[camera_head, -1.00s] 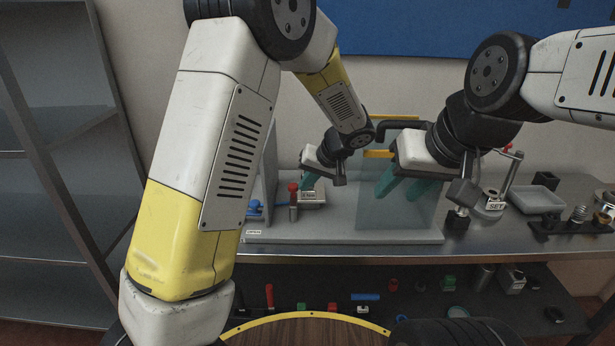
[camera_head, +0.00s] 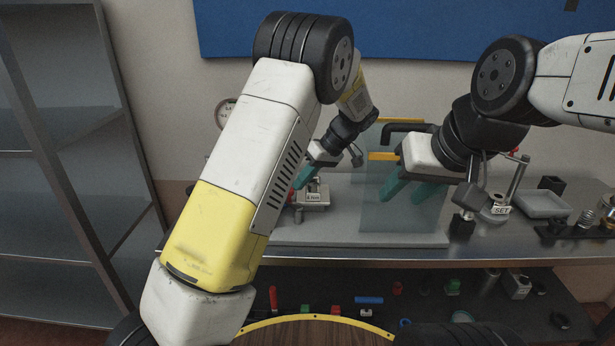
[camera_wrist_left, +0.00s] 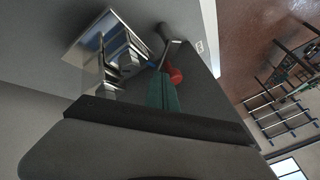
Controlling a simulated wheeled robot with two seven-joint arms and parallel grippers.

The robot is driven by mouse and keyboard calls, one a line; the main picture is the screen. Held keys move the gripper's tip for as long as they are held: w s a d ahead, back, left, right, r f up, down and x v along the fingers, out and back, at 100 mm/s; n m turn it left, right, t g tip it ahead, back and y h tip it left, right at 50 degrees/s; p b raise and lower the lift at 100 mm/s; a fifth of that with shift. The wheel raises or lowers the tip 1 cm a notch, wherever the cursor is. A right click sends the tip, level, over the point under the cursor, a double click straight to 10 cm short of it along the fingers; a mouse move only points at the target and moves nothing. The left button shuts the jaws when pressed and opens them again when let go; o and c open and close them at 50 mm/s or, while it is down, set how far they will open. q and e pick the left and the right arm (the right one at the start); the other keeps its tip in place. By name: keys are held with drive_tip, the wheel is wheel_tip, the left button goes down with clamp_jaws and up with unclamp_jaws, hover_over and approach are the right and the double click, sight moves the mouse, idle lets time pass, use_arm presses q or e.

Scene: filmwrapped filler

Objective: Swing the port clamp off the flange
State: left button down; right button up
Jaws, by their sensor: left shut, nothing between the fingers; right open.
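My left gripper (camera_head: 304,177) is over the grey fixture on the bench. Its teal fingers (camera_wrist_left: 164,92) look closed together, with nothing between them. A red knob (camera_wrist_left: 175,75) on a grey metal bar (camera_wrist_left: 167,52) is right beside the fingertips in the wrist view; I cannot tell whether they touch. In the head view my left forearm mostly hides this knob. A labelled grey block (camera_head: 314,198) stands beside it. I cannot make out clamp and flange apart. My right gripper (camera_head: 408,190) is open and empty, in front of or behind the clear panel (camera_head: 385,212).
The clear panel with yellow edging stands upright right of the fixture. A grey tray (camera_head: 543,204), a stand labelled SET (camera_head: 501,210) and small parts lie at the bench's right. A lower shelf (camera_head: 440,308) holds small coloured parts. A grey rack (camera_head: 50,200) stands left.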

use_arm(q)
drive_tip(key=n+g, duration=0.1)
drive_tip(key=a+n, duration=0.1)
drive_tip(key=n, duration=0.1)
drive_tip(key=shift+w+a+g, duration=0.1)
drive_tip(key=shift+g, duration=0.3)
drive_tip(key=n+g, duration=0.1)
drive_tip(key=a+n+h, duration=0.1)
drive_tip(key=n, duration=0.1)
drive_tip(key=n+g, duration=0.1)
drive_tip(key=shift+s+a+n+g, duration=0.2)
drive_tip(key=shift+a+n+g, duration=0.1)
drive_tip(key=shift+s+a, duration=0.1)
drive_tip(key=shift+a, duration=0.15)
